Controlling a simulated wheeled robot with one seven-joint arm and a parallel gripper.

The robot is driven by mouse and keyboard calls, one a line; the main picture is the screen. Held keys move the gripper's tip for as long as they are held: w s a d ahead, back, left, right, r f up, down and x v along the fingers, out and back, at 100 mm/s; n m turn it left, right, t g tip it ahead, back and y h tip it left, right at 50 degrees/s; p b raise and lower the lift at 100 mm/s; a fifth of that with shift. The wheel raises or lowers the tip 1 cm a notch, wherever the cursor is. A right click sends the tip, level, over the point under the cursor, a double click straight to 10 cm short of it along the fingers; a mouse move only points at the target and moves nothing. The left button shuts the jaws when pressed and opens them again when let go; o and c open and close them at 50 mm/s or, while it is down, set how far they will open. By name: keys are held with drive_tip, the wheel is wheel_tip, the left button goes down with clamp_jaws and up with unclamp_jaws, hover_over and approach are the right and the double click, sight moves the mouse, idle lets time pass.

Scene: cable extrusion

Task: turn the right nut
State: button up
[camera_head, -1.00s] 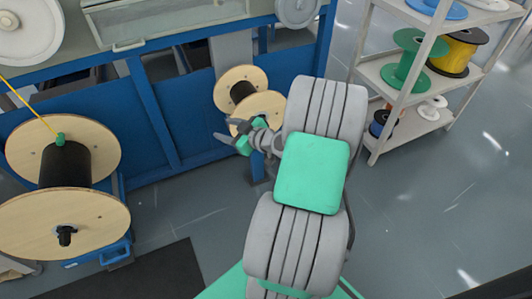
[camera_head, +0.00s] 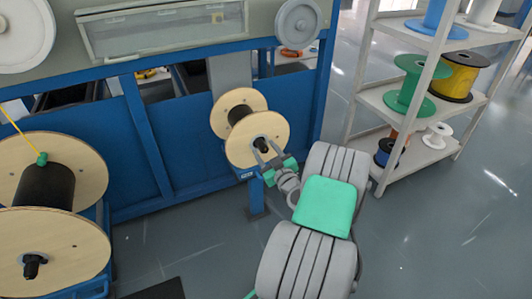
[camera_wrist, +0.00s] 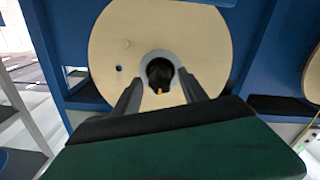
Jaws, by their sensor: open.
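The right nut (camera_head: 261,145) is a small dark knob at the centre of the front flange of the right wooden spool (camera_head: 240,150). In the wrist view the nut (camera_wrist: 160,74) shows dark with a small yellow-orange mark, in front of a grey ring on the flange (camera_wrist: 115,40). My gripper (camera_head: 264,154) is open in front of the flange. In the wrist view its two fingers (camera_wrist: 160,92) stand to the left and right of the nut, with gaps visible. I cannot tell whether the fingertips reach past the nut's end.
A larger wooden spool (camera_head: 85,240) with its own dark nut (camera_head: 32,266) stands at the left, a yellow cable (camera_head: 17,128) running to it. The blue machine frame (camera_head: 190,150) stands behind. A shelf (camera_head: 425,140) with coloured spools is at the right. Floor at right is clear.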

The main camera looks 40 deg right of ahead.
drive_tip(key=shift+c, duration=0.5)
clamp_jaws()
